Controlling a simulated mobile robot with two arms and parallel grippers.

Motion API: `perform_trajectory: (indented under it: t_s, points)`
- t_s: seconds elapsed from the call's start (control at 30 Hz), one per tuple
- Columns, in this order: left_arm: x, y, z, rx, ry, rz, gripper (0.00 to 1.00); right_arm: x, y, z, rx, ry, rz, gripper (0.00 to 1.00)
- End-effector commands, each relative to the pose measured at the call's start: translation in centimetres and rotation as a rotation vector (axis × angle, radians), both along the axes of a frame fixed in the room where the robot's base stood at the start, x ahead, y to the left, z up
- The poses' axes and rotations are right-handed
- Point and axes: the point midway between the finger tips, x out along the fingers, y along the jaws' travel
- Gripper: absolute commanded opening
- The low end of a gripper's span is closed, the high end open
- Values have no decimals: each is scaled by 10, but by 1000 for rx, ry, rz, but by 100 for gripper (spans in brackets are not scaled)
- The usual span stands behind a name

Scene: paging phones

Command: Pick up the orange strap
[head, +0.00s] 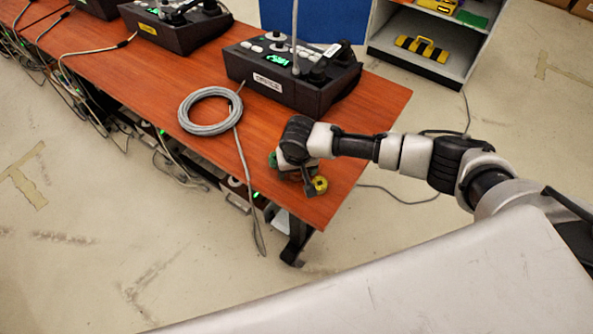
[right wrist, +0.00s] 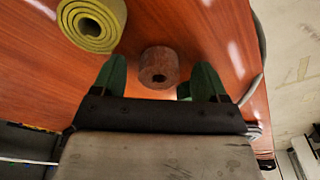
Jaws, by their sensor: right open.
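A small rolled strap (right wrist: 158,68), reddish-brown to orange, stands on the wooden table between the green fingers of my right gripper (right wrist: 160,76). The fingers are apart, with a gap visible on each side of the roll. In the head view my right gripper (head: 292,178) is low over the table's near right corner and hides this roll. A larger yellow-green rolled strap (right wrist: 92,24) lies to the left in the right wrist view. It shows as a small yellow roll (head: 320,185) beside the gripper in the head view. My left gripper is not in view.
A coiled grey cable (head: 187,120) lies left of my gripper, its tail hanging over the table's front edge. A dark paging phone (head: 300,95) stands behind it. More phones line the table to the far left. A shelf (head: 455,66) stands at the back right.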

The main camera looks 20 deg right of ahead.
Motion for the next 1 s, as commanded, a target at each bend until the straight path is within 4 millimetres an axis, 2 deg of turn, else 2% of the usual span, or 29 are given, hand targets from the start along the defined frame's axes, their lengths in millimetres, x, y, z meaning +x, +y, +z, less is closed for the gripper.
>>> perform_trajectory:
  t_s: [0.23, 0.6, 0.87, 1.0]
  points:
    - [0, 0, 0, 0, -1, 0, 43, 0, 0, -3, 0, 0, 1, 74]
    - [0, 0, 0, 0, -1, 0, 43, 0, 0, -2, 0, 0, 1, 21]
    - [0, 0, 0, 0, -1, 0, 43, 0, 0, -1, 0, 0, 0, 21]
    - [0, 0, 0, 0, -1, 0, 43, 1, 0, 8, 2, -1, 1, 21]
